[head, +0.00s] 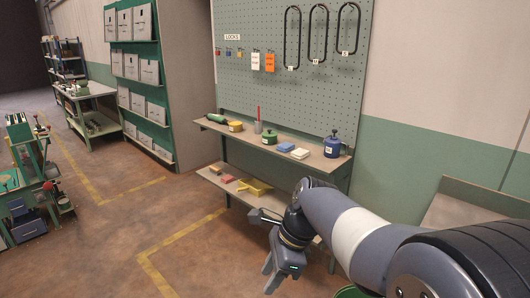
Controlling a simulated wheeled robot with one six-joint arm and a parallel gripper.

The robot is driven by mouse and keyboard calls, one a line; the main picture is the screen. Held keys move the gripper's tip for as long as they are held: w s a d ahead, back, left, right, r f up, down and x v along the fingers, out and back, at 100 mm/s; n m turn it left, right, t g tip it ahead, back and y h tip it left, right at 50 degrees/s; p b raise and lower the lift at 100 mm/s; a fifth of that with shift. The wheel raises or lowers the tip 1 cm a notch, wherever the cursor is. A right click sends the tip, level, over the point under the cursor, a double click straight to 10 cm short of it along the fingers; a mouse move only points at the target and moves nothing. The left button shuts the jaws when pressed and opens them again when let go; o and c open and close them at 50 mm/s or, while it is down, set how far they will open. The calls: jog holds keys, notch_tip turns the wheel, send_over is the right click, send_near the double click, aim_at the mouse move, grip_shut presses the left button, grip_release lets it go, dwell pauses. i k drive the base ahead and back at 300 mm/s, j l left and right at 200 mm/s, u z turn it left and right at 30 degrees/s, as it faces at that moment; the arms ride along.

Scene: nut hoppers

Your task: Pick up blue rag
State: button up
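My gripper (269,279) is low in the front, below and in front of the shelves, well apart from the cloth and pointing down. I see nothing held in it. Its fingers are small and seen at an angle, so their opening is unclear.
A blue canister (332,146), green pot (269,137), yellow tin (236,126) and red-topped holder (258,122) share the upper shelf. The floor at left centre is clear. A green workbench stands far left.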

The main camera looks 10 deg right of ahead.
aim_at(286, 147)
jog(key=i+j+u, duration=0.55)
jog(key=i, duration=0.3)
jog(key=i+j+u, duration=0.25)
jog(key=i, duration=0.2)
jog(key=i+l+z, duration=0.15)
jog(key=i+z, duration=0.7)
jog(key=z, duration=0.15)
jog(key=i+j+z, duration=0.2)
jog(key=i+z, duration=0.15)
jog(key=z, duration=0.15)
jog(key=i+l+z, duration=0.15)
jog(key=i+z, duration=0.8)
jog(key=i, duration=0.15)
